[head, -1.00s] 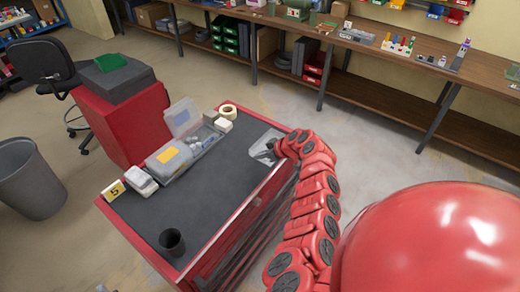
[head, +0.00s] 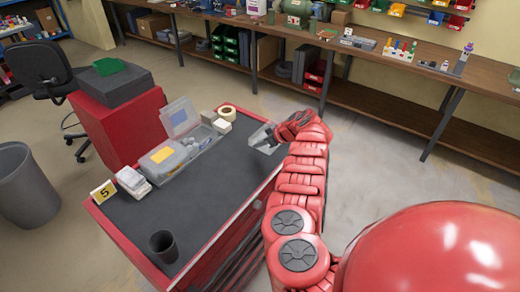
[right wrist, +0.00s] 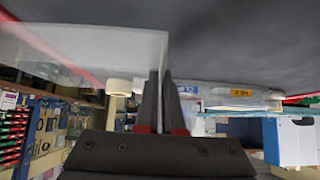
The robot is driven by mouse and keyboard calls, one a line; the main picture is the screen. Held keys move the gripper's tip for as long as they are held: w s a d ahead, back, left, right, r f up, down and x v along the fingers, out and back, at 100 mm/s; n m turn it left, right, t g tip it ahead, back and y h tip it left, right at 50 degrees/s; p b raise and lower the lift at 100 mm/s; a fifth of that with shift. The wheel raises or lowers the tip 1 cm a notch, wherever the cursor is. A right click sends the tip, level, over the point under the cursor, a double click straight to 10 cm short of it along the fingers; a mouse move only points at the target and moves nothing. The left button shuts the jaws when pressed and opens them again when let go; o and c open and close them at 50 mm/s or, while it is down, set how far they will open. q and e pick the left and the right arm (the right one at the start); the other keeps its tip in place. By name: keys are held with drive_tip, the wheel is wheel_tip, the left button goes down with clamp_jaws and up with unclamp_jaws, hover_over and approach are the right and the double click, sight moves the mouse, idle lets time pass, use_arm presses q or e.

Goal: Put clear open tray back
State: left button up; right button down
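The clear open tray (head: 261,136) is at the right edge of the dark-topped red cabinet, beside my right gripper (head: 274,138). In the right wrist view the tray shows as a large translucent panel (right wrist: 80,48) reaching to the fingertips. My right gripper (right wrist: 161,76) has its two dark fingers close together on the edge of this panel. The hand hides part of the tray in the head view, and I cannot tell whether the tray touches the top. My left gripper is in neither view.
On the cabinet top (head: 215,195) are a clear case (head: 180,118) with raised lid, a tape roll (head: 227,112), white boxes (head: 132,180), a yellow "5" marker (head: 104,192) and a black cup (head: 163,243). The middle and front right are clear.

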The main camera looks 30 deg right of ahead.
sight(260, 149)
drive_tip(key=shift+w+d+r, duration=0.1)
drive_tip(key=shift+w+d, duration=0.1)
drive_tip(key=shift+d, duration=0.05)
drive_tip(key=f, duration=0.1)
drive_tip(key=f+p, duration=0.1)
drive_tip(key=shift+w+d+f, duration=0.2)
drive_tip(key=shift+w+f, duration=0.05)
drive_tip(key=shift+f, duration=0.5)
drive_tip(key=shift+a, duration=0.1)
drive_tip(key=shift+f, duration=0.2)
drive_tip(key=c, duration=1)
unclamp_jaws()
drive_tip(key=shift+r, duration=0.1)
drive_tip(key=shift+c, duration=0.2)
drive_tip(key=shift+r, duration=0.2)
